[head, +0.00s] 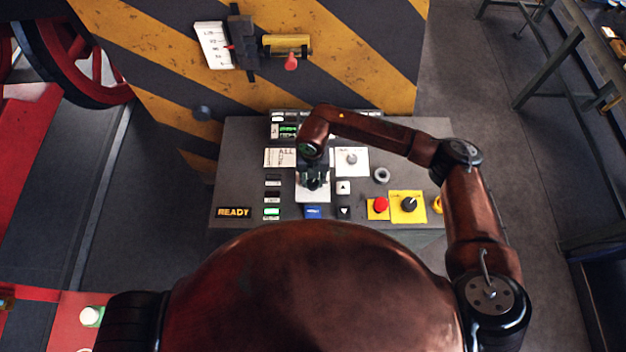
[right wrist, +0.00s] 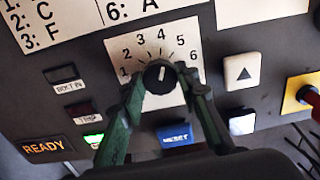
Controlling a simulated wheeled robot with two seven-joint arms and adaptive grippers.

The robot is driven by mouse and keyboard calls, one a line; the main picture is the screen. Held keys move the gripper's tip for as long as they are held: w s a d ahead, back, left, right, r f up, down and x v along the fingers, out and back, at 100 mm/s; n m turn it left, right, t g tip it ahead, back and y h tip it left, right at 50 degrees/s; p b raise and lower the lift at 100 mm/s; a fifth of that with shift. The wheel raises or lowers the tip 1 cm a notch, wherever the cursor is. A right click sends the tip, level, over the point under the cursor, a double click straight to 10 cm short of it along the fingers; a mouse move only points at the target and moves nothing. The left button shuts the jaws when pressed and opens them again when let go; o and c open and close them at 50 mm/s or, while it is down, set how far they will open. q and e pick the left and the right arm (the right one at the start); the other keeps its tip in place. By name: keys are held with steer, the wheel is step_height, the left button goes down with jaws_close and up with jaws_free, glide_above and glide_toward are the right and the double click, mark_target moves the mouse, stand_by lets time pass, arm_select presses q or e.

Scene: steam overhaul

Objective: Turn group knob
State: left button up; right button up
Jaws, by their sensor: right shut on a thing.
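The group knob (right wrist: 159,76) is a small black round knob with a white pointer mark, on a white dial plate (right wrist: 118,45) numbered 1 to 6. The mark points roughly up, near the 4. My right gripper (right wrist: 160,78) is shut on the knob, a green finger on each side of it. In the head view my right gripper (head: 314,180) is over the dial plate (head: 313,197) on the grey panel and hides the knob. My left gripper is not in view.
A blue reset button (right wrist: 176,136) is just below the dial. Arrow buttons (head: 343,187) are to its right. A red button (head: 380,204) and a black selector (head: 408,204) sit on yellow plates further right. The READY lamp (head: 234,212) is lit amber.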

mark_target(313, 182)
steer(key=shift+m, duration=1.9)
steer(key=o, duration=1.2)
steer(key=shift+c, duration=0.2)
steer(key=shift+r, duration=0.25)
step_height(313, 182, up, 12)
steer(key=shift+f, duration=0.25)
